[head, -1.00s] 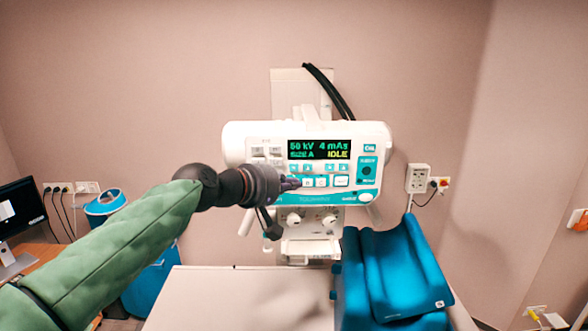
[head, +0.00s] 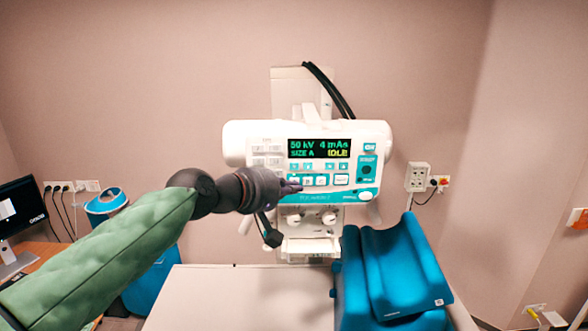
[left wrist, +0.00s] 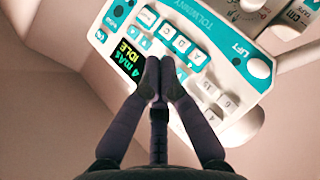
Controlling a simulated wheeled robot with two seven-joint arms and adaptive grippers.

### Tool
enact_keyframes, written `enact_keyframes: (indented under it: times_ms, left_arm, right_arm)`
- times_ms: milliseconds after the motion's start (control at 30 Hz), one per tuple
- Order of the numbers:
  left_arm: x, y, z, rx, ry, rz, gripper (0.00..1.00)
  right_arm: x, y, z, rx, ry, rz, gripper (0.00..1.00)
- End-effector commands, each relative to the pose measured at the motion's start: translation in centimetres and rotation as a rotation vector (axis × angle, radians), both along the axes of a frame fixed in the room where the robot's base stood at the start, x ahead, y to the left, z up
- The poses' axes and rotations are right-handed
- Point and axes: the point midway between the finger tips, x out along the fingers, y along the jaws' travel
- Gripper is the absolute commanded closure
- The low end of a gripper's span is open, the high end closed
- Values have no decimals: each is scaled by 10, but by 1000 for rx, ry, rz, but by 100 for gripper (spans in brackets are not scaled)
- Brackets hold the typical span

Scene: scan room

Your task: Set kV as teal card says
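The white and teal control panel (head: 345,146) is on the wall unit. Its display (head: 319,148) reads 50 kV, 4 mAs, SIZE A and IDLE. Rows of small buttons (head: 341,180) sit below the display. I cannot tell whether the tips touch a button. I cannot make out a teal card. My right gripper is not in view.
A pale table (head: 235,295) lies below the panel, with teal cushions (head: 405,265) at its right. A monitor (head: 20,208) and a blue bin (head: 153,280) stand at the left. A black cable (head: 330,90) rises behind the panel.

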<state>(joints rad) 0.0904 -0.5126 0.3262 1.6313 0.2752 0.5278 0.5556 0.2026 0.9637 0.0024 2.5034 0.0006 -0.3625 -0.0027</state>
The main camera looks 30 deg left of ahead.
Motion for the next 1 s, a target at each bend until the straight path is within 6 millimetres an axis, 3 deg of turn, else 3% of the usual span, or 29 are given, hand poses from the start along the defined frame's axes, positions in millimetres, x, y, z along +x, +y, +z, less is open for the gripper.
enact_keyframes:
  times_ms: [500, 1000]
  left_arm:
    - [53, 33, -2, 0, 2, 1, 100]
    - [63, 39, -1, 0, 0, 0, 100]
  right_arm:
    - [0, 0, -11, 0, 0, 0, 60]
    - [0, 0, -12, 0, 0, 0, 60]
